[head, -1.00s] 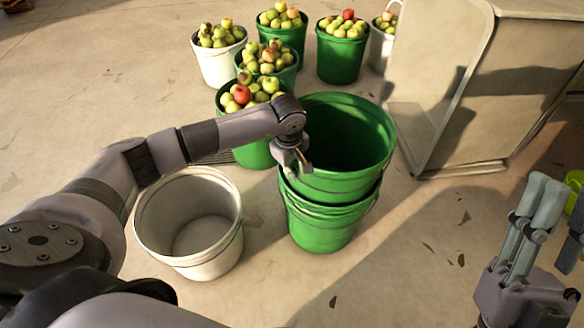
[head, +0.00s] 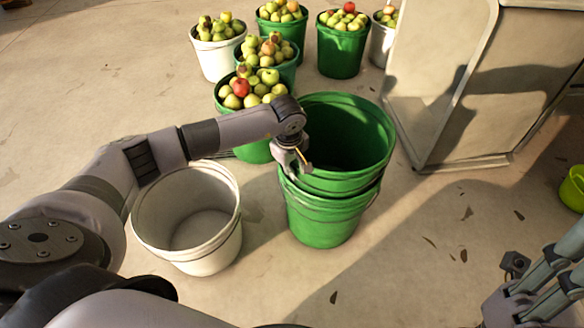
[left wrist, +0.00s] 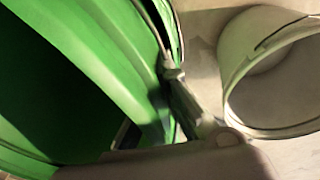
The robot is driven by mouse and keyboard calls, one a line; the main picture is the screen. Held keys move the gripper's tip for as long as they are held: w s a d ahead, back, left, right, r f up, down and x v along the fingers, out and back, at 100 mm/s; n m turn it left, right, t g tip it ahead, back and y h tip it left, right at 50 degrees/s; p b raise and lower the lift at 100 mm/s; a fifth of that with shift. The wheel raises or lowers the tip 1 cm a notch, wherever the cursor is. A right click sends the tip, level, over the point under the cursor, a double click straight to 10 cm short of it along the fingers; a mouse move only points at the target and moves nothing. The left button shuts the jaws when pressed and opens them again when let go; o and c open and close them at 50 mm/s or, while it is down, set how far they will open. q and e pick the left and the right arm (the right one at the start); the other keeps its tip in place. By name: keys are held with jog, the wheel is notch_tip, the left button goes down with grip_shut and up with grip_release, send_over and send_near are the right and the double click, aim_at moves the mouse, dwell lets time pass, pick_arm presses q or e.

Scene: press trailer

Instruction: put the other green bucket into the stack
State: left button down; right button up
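The upper green bucket (head: 345,185) sits upright inside a lower green bucket (head: 322,225), its rim standing well above the lower one. Its inside looks empty. My left gripper (head: 303,166) is at the left side of the upper bucket, shut on its rim. In the left wrist view the green wall (left wrist: 110,55) fills the left, with a finger (left wrist: 183,108) against its outer side; the other finger is mostly hidden. My right gripper (head: 520,268) is at the lower right, away from the buckets and partly cut off; its opening is unclear.
An empty white bucket (head: 222,248) stands left of the stack, under my left arm. Behind are several buckets full of apples (head: 262,85). A pale cabinet-like body (head: 440,100) stands close on the right. A lime bucket (head: 572,190) is at the right edge.

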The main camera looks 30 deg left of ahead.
pick_arm(q)
jog(key=shift+w+r, duration=0.1)
jog(key=c, duration=1.7)
grip_release()
jog(key=shift+s, duration=0.2)
jog(key=r, duration=0.4)
jog(key=s+r, duration=0.1)
jog(key=r, duration=0.3)
jog(key=s+r, duration=0.1)
jog(key=r, duration=0.2)
jog(key=shift+d+r, duration=0.2)
jog(key=shift+r, duration=0.2)
jog(key=shift+w, duration=0.1)
